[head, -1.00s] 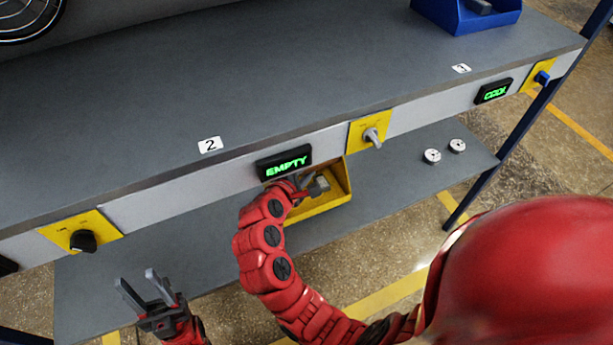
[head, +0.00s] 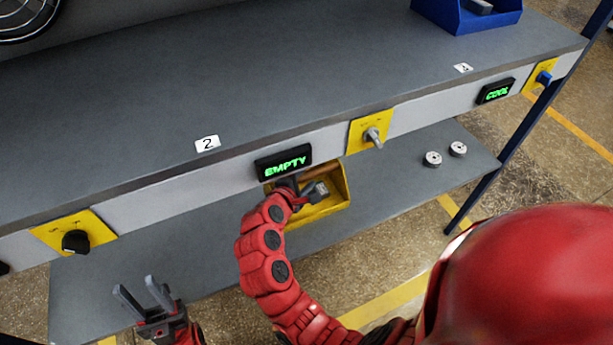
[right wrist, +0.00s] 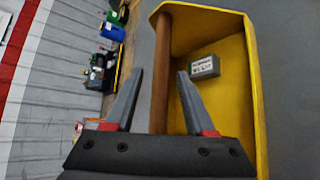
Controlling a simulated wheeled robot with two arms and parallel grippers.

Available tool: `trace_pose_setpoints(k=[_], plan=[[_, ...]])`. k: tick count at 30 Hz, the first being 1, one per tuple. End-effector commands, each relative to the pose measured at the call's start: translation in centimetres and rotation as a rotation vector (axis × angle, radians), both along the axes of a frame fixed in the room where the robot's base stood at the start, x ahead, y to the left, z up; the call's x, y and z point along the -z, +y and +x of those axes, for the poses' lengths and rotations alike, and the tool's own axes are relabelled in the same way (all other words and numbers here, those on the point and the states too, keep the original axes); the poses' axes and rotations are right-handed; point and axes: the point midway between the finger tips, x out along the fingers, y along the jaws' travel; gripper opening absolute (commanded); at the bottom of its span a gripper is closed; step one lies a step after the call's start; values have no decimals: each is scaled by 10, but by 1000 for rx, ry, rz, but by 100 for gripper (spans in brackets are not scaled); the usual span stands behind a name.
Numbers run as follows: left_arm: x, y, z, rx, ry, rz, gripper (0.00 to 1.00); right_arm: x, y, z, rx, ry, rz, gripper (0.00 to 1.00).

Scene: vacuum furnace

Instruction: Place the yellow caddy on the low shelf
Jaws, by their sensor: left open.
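The yellow caddy (head: 335,205) sits on the low shelf (head: 400,165), partly under the upper bench's front edge. It has a brown bar handle (right wrist: 161,70) and a small grey labelled block (right wrist: 205,67) inside. My right gripper (head: 290,183) is at the caddy's left end, partly hidden by my arm. In the right wrist view, my right gripper (right wrist: 160,72) has its fingers spread, one on each side of the handle, with gaps visible. My left gripper (head: 138,290) is open and empty, in front of the low shelf at the lower left.
The upper bench (head: 270,90) overhangs the low shelf. Its front carries the EMPTY display (head: 284,162), a knob (head: 373,137) and a black knob (head: 75,241). Two small round pieces (head: 445,154) lie on the low shelf's right. A blue bin (head: 465,15) stands on the bench.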

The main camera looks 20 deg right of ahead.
Motion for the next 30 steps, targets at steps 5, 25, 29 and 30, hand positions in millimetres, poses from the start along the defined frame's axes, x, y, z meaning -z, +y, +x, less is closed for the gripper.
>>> trace_pose_setpoints(k=[5,25,29,30], plan=[[-1,0,0,0,0,0,44,-1,1,-1,0,1,-1,55],[-23,0,0,0,0,0,44,-46,77,-66,-4,1,-4,55],[-24,0,0,0,0,0,44,-49,82,-71,0,1,-2,55],[-24,0,0,0,0,0,44,-49,82,-72,0,1,-2,55]])
